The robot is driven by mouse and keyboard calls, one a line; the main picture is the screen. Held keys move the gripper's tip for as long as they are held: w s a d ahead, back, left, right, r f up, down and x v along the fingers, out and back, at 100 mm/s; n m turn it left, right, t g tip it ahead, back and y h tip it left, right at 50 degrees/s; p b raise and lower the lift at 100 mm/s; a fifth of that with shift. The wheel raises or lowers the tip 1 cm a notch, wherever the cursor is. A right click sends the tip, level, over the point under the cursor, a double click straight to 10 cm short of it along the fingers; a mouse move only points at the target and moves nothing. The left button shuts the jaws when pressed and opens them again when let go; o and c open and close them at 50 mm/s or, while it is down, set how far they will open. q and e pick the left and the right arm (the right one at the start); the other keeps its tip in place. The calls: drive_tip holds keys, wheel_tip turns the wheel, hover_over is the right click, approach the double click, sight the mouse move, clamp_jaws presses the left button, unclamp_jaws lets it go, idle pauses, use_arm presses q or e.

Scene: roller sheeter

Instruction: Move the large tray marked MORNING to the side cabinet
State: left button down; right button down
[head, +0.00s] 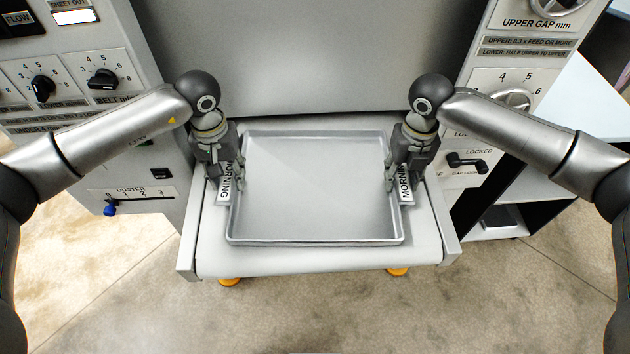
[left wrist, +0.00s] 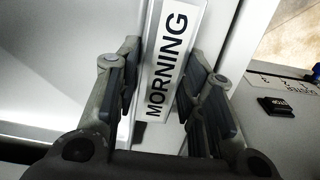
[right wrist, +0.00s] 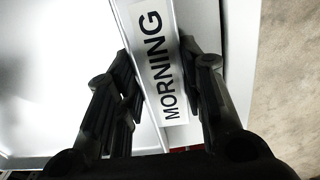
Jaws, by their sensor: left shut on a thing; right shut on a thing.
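The large metal tray (head: 315,243) rests on, or just above, the machine's outfeed shelf, and I cannot tell which. Its two side rims carry white MORNING labels. My left gripper (head: 232,178) is shut on the tray's left rim at its label; the label shows between the fingers in the left wrist view (left wrist: 172,60). My right gripper (head: 393,180) is shut on the right rim at its label, which also shows between the fingers in the right wrist view (right wrist: 160,62). The tray is empty and looks level. The side cabinet is not clearly identifiable; a pale-topped unit (head: 570,125) stands at the right.
The outfeed shelf (head: 320,262) has side rails close to the tray. Control panels with knobs flank it: the DUSTER lever (head: 110,208) at left, the LOCKED handle (head: 467,162) at right. A dark open compartment lies under the pale top. The floor (head: 330,315) in front is clear.

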use_arm(q)
drive_tip(key=shift+w+r, duration=0.1)
drive_tip(key=shift+r, duration=0.05)
use_arm(e)
drive_tip(key=shift+w+r, duration=0.1)
